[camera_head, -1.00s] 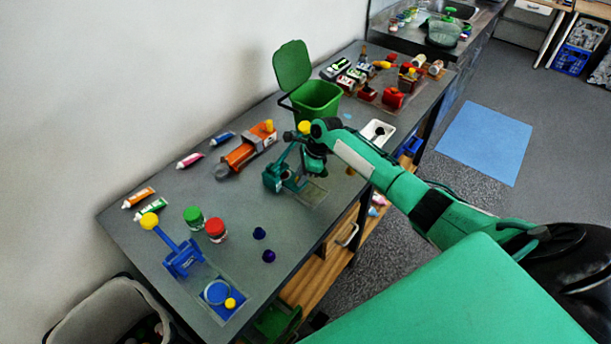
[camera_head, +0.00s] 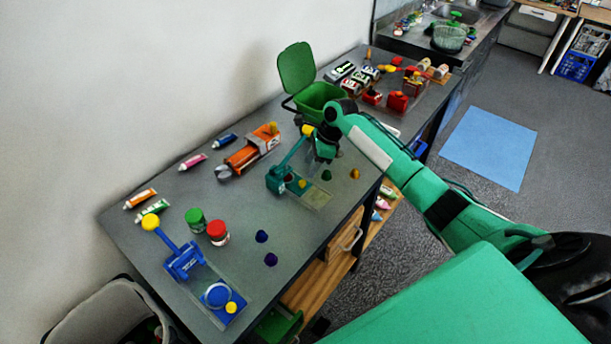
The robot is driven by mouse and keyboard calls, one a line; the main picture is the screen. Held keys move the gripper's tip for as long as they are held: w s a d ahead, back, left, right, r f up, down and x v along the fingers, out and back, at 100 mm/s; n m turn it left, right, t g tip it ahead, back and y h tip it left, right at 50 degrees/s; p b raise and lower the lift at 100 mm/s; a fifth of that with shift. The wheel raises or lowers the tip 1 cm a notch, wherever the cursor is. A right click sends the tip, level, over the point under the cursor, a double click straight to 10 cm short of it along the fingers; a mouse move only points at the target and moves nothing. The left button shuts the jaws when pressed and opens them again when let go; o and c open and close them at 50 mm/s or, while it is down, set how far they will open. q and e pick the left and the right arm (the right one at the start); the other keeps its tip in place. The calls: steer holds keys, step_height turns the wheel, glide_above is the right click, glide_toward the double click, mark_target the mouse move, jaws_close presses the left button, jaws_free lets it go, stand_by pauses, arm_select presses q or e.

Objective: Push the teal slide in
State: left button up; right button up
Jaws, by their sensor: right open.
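The teal press (camera_head: 277,179) stands mid-table, its lever raised toward a yellow ball (camera_head: 308,130). Its teal slide (camera_head: 298,187) lies low at the front of the press, with a small yellow knob (camera_head: 302,183) on it. A pale guide plate (camera_head: 317,198) extends from it toward the table's front edge. How far the slide is in is hard to tell. My right gripper (camera_head: 325,154) is open, above and to the right of the slide, apart from it, close to the lever's ball. Its fingers are small and dark here. My left gripper is out of view.
A blue press (camera_head: 183,262) with its blue slide (camera_head: 217,295) stands at the near left. A green bin (camera_head: 320,98) with an open lid is behind my gripper. A green piece (camera_head: 327,175) and an orange piece (camera_head: 355,174) lie right of the teal press.

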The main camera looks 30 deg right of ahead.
steer(key=b+v, duration=0.1)
steer(key=v, duration=0.6)
steer(key=shift+r, duration=0.2)
steer(key=shift+d+f, duration=0.1)
